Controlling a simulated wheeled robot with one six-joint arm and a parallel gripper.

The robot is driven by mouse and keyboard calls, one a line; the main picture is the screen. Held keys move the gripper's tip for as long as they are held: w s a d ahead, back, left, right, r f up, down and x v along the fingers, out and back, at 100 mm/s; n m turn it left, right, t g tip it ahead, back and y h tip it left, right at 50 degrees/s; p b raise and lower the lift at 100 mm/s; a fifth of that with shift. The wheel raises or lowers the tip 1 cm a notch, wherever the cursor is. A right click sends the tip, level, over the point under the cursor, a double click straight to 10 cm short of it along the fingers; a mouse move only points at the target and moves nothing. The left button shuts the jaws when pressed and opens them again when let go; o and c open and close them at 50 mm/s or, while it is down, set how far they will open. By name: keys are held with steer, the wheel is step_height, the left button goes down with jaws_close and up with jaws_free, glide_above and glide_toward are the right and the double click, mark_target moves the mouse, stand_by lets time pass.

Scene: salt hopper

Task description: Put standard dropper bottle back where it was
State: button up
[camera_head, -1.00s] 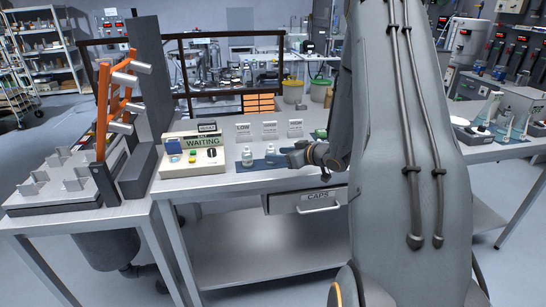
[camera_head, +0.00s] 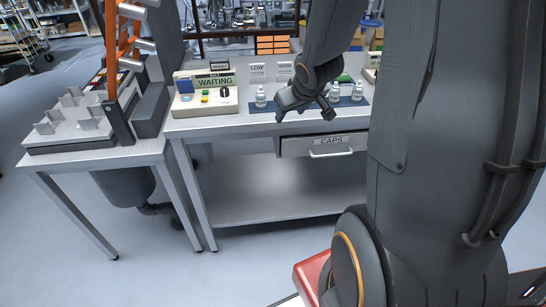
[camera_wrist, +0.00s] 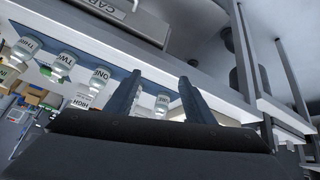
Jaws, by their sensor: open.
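A small white dropper bottle (camera_head: 260,96) stands upright at the left end of the blue mat, on the bench in the head view. My gripper (camera_head: 305,112) is open and empty over the mat's front edge, to the right of that bottle. In the wrist view, a bottle (camera_wrist: 162,105) shows between the spread fingers (camera_wrist: 160,80), beyond them; its label is not readable. I cannot tell by label which is the standard. My gripper hides part of the mat.
The tester reading WAITING (camera_head: 205,93) stands left of the mat (camera_head: 268,115). Small signs, one reading LOW (camera_head: 257,72), stand behind it. A CAPS drawer (camera_head: 325,145) is below the bench top. A rack fixture (camera_head: 65,125) fills the left table.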

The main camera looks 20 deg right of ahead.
steer(key=s+a+m+g+y, duration=0.1)
steer(key=s+a+g, duration=0.5)
steer(key=s+a, duration=0.7)
steer(key=s, duration=0.4)
steer(key=shift+a, duration=0.4)
steer(key=shift+r, duration=0.1)
steer(key=shift+c, duration=0.5)
